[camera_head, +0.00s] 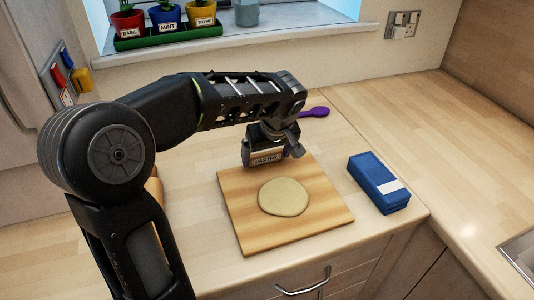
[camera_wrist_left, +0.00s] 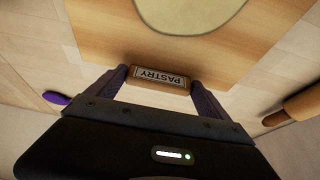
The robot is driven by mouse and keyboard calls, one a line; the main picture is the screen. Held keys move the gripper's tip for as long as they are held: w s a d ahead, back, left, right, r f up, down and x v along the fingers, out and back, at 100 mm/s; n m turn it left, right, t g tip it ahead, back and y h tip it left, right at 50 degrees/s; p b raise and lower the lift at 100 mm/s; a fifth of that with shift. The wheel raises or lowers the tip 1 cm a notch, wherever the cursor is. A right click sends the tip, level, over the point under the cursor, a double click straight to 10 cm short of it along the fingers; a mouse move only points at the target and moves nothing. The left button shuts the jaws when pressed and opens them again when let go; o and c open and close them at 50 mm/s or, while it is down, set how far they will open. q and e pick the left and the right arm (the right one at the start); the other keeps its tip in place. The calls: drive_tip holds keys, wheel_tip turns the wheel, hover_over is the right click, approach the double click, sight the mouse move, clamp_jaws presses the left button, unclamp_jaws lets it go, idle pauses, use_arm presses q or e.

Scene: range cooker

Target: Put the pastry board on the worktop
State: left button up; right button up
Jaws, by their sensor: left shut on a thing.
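The pastry board (camera_head: 237,200) is a square wooden board with a flat round of pale dough (camera_head: 284,197) on it. It is at the worktop (camera_head: 210,150), and I cannot tell whether its underside touches. A handle block labelled PASTRY (camera_head: 266,157) stands at its far edge. My left gripper (camera_head: 268,153) reaches down to this block. In the left wrist view, the gripper (camera_wrist_left: 160,82) has its two fingers on either end of the PASTRY block (camera_wrist_left: 160,78), shut on it. The board (camera_wrist_left: 110,30) and dough (camera_wrist_left: 190,12) show beyond. My right gripper is not in view.
A purple spoon (camera_head: 315,112) is behind my arm. Potted herbs (camera_head: 165,20) stand on the sill. A rolling pin (camera_wrist_left: 295,106) shows in the left wrist view. The worktop's front edge is just below the board.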

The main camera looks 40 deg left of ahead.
use_arm(q)
drive_tip(key=o, duration=1.6)
drive_tip(key=shift+r, duration=0.15)
drive_tip(key=v, duration=1.1)
drive_tip(key=shift+d+r+b, duration=0.2)
drive_tip(key=shift+r+b, duration=0.15)
drive_tip(key=shift+b, duration=0.05)
drive_tip(key=shift+s, duration=0.1)
